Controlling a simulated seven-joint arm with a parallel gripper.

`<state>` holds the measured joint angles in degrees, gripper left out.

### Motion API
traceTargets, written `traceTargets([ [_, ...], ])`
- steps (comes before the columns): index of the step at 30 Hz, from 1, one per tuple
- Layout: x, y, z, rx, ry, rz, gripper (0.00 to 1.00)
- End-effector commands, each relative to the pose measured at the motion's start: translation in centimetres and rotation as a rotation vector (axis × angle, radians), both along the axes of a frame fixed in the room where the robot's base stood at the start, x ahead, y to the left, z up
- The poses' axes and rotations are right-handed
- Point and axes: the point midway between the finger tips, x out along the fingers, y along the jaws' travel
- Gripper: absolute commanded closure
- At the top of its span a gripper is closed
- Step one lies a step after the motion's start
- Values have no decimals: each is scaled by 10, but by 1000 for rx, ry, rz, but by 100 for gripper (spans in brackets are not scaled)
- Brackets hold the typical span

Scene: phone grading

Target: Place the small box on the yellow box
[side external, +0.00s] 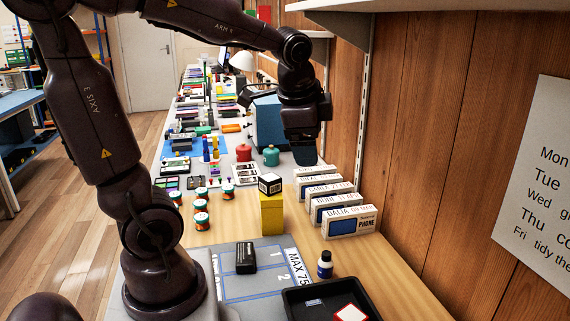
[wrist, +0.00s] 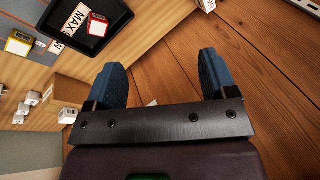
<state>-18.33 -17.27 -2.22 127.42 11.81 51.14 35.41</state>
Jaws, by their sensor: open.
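The yellow box (side external: 271,216) stands upright on the wooden bench in the side external view. The small box (side external: 270,184), white and black, sits on top of it, apparently resting on its upper face. My gripper (side external: 306,156) is above and to the right of them, over the row of phone boxes, apart from the small box. In the wrist view my gripper (wrist: 161,78) has its two blue fingers spread wide with nothing between them. The fingers face the wooden wall planks there.
Several white phone boxes (side external: 348,222) stand in a row beside the wall. A black tray (side external: 298,310), a small dark bottle (side external: 325,265) and a black block (side external: 246,257) on the grey mat are nearer. Several orange-and-teal jars (side external: 201,220) stand left of the yellow box.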

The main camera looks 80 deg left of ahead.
Motion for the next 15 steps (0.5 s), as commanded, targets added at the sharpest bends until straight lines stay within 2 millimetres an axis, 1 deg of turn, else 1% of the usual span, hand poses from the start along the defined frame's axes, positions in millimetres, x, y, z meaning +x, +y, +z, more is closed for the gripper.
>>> traceTargets([
  [1,-12,-26,6,-56,-72,49,22],
  [3,-28,-53,8,-148,-149,136,22],
  [6,-48,-80,7,-270,-218,233,22],
  [10,-64,-99,4,-377,-259,312,22],
  [15,-70,-106,2,-418,-268,347,22],
])
